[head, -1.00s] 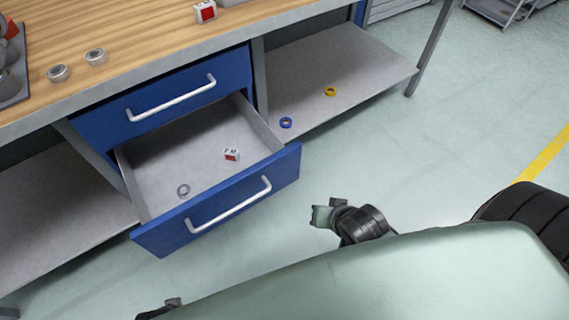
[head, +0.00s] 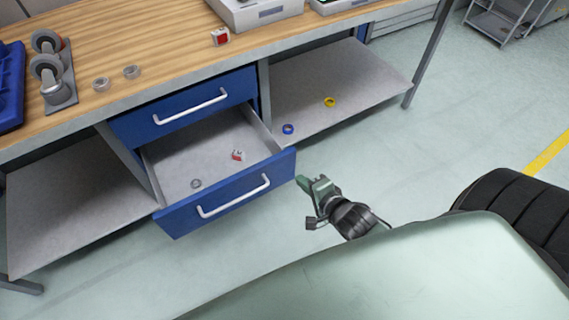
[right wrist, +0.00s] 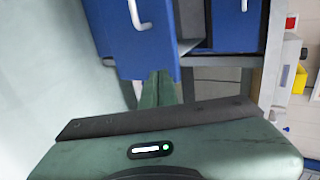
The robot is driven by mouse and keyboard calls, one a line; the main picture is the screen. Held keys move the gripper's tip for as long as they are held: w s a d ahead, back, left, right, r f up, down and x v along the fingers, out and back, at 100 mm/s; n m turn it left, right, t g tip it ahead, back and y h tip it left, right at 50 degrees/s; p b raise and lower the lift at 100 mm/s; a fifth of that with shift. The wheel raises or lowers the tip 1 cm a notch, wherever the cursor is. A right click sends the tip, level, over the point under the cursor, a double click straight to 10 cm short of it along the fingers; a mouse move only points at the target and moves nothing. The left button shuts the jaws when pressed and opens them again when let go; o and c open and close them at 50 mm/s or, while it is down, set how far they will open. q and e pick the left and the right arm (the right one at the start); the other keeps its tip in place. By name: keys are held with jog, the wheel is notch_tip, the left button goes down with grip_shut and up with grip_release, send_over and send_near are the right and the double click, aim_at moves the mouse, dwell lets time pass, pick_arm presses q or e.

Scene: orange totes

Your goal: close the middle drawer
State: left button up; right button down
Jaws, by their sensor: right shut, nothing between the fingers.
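The open blue drawer (head: 278,176) sticks out from under the workbench, below a shut blue drawer (head: 185,108). A white bar handle (head: 233,196) is on its front. A small red-and-white box (head: 238,156) and a grey ring (head: 195,183) lie inside. My right gripper (head: 301,183) is shut and empty, just off the right end of the open drawer's front. In the right wrist view the fingers (right wrist: 160,88) overlap the end of that blue front (right wrist: 147,50); I cannot tell if they touch. My left gripper is out of view.
The wooden benchtop (head: 170,65) holds casters (head: 50,80), grey rings and a red-and-white box (head: 220,37). A blue ring (head: 288,129) and a yellow ring (head: 329,102) lie on the lower right shelf (head: 340,85). The floor in front is clear.

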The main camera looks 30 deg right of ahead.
send_near(280, 160)
notch_tip(280, 160, down, 3)
jog(key=w, duration=0.4)
jog(key=shift+w+a, duration=0.1)
jog(key=shift+w, duration=0.2)
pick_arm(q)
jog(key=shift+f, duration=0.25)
pick_arm(e)
jog(key=shift+w+f, duration=0.1)
jog(key=shift+w, duration=0.35)
